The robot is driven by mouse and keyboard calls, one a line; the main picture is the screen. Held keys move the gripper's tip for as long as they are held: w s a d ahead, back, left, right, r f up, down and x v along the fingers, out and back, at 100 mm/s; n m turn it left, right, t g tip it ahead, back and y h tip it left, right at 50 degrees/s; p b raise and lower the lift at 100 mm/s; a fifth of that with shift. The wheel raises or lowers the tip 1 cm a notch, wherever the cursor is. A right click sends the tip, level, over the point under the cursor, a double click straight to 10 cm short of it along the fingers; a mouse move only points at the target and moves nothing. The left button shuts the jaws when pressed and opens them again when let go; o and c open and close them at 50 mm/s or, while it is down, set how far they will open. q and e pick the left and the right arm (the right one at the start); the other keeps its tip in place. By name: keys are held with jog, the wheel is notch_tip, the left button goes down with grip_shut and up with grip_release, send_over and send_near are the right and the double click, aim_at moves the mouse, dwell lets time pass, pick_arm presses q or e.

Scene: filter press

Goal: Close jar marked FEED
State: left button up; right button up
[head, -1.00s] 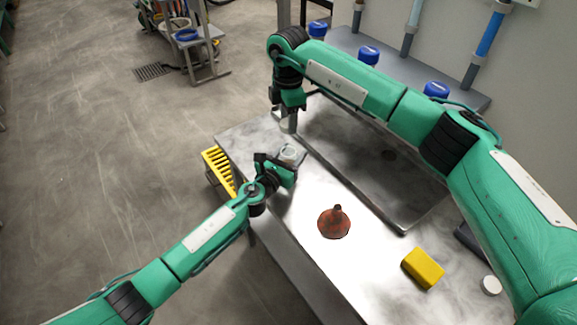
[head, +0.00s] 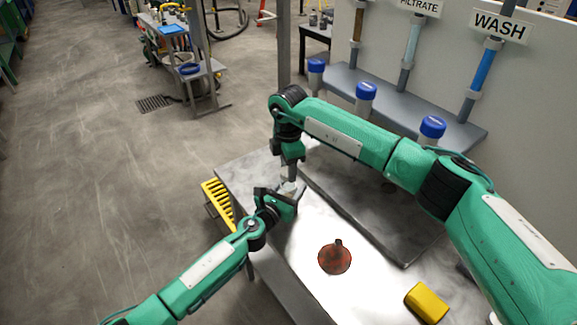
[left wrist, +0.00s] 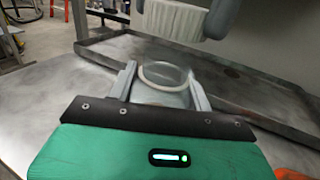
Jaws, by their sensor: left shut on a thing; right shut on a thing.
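A clear open jar (left wrist: 160,92) stands on the steel table between the fingers of my left gripper (head: 288,190), which is shut on it. Its pale round rim faces up in the left wrist view. No FEED mark can be read on it. My right gripper (head: 288,170) is shut on a white ribbed lid (left wrist: 172,18), which is above the jar and apart from it, a little towards the far side in the left wrist view. In the head view the lid and jar are small and partly hidden by the grippers.
A shallow rimmed metal tray (head: 404,264) lies right of the jar. A rust-red funnel (head: 335,259) and a yellow block (head: 426,302) are on the near table. A yellow rack (head: 217,203) is at the left edge. Blue-capped bottles (head: 365,91) stand along the back ledge.

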jog(key=shift+f, duration=0.85)
jog(key=shift+f, duration=0.6)
jog(key=m, duration=0.5)
jog(key=shift+m, duration=0.3)
jog(key=m, duration=0.4)
jog(key=o, duration=0.9)
jog(key=shift+o, duration=0.2)
jog(key=shift+r, duration=0.1)
